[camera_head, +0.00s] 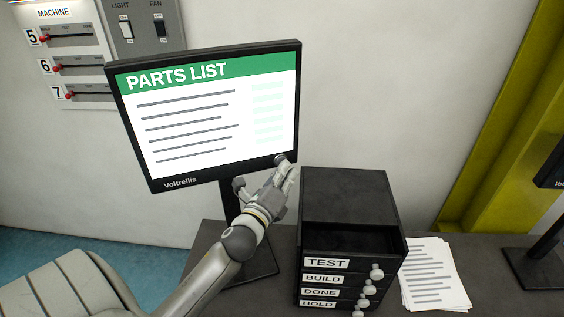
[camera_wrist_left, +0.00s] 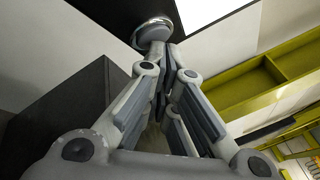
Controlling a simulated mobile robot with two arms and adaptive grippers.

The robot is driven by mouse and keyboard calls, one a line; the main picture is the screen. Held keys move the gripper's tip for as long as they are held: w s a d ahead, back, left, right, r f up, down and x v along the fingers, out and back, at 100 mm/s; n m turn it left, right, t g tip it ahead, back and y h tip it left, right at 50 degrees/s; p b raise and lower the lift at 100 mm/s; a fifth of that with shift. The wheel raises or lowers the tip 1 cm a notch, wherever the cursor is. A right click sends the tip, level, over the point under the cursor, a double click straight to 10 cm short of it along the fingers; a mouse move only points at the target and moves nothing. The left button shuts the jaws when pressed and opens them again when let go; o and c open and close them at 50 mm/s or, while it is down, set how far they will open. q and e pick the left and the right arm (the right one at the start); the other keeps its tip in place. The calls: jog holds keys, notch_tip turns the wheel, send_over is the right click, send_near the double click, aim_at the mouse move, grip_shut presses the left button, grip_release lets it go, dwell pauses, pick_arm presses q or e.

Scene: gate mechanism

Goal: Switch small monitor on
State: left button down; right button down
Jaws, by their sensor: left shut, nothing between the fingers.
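A black monitor (camera_head: 205,112) stands on the dark desk with its screen lit, showing a green "PARTS LIST" header. My left gripper (camera_head: 286,165) is at the monitor's lower right corner, its fingers together and empty. A round metallic button (camera_wrist_left: 153,29) shows just beyond the fingertips in the left wrist view, where the gripper (camera_wrist_left: 152,58) points at it. The fingertips look touching or very close to the button; I cannot tell which. In the head view the fingers partly cover that corner. My right gripper is not in view.
A black drawer unit (camera_head: 347,195) labelled TEST, BUILD, DONE and HOLD stands right of my left gripper. Papers (camera_head: 432,275) lie beside it. Another monitor (camera_head: 553,172) is cut off at the right edge. Wall panels with switches (camera_head: 137,30) are behind at upper left.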

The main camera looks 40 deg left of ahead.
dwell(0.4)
pick_arm(q)
jog(key=shift+s+d, duration=0.25)
jog(key=shift+d, duration=0.05)
jog(key=s+d, duration=0.3)
jog(key=d, duration=0.2)
jog(key=shift+s, duration=0.2)
dwell(0.8)
